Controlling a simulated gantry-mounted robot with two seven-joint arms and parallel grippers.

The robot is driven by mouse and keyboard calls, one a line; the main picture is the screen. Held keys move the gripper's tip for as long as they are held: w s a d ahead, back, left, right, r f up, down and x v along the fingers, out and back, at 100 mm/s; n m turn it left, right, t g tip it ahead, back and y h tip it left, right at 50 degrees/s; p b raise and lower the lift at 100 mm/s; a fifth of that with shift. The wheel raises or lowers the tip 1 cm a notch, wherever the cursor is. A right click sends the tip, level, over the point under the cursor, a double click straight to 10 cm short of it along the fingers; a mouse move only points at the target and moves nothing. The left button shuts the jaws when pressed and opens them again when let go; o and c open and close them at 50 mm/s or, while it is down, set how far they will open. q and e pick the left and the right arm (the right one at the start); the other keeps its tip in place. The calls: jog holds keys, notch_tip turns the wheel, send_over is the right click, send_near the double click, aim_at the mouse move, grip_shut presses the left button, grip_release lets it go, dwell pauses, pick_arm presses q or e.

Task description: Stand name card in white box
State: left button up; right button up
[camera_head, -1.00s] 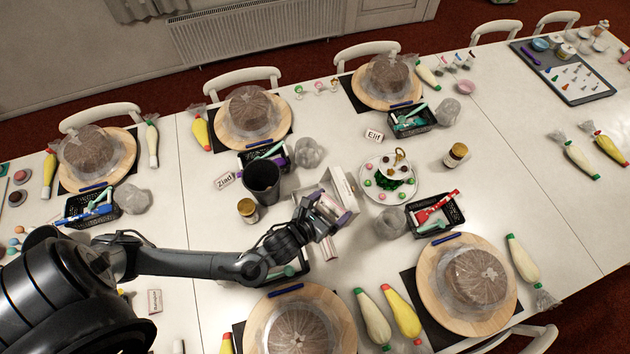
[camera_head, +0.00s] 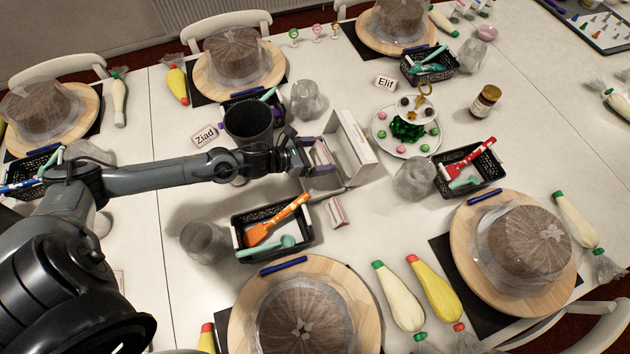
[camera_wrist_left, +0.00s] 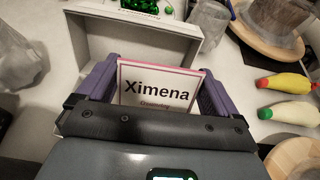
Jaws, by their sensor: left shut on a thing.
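The white box (camera_head: 362,150) stands open near the table's middle, and its pale inside and walls also fill the upper part of the left wrist view (camera_wrist_left: 125,42). My left gripper (camera_head: 314,157) is at the box's left, open side. It is shut on a white name card with a pink edge, reading "Ximena" (camera_wrist_left: 157,88), held upright between the purple fingers. In the head view the fingers partly hide this card. I cannot tell whether its lower edge touches the box. My right gripper is not in view.
Another small card (camera_head: 338,212) stands in front of the box. A black basket with tools (camera_head: 306,247) is near it. A dark cup (camera_head: 248,124) is behind my forearm; a clear glass (camera_head: 415,180) and a plate of sweets (camera_head: 385,135) are to the right.

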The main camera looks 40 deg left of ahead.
aim_at(312, 158)
pick_arm(q)
jog(key=f, duration=0.1)
jog(key=a+f+b, duration=0.1)
jog(key=f+b, duration=0.1)
jog(key=shift+w+a+f+m+h, duration=0.1)
jog(key=shift+a+f+m+h, duration=0.1)
jog(key=shift+a+m+h, duration=0.15)
jog(key=shift+f+b, duration=1.1)
jog(key=shift+f, duration=3.8)
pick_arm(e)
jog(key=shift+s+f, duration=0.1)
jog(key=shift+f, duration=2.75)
pick_arm(q)
jog(key=shift+a, duration=0.1)
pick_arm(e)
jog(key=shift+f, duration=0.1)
pick_arm(q)
jog(key=shift+f, duration=0.2)
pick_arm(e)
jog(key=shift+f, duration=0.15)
pick_arm(q)
jog(key=o, duration=0.6)
jog(key=shift+o, duration=0.2)
jog(key=shift+r, duration=0.1)
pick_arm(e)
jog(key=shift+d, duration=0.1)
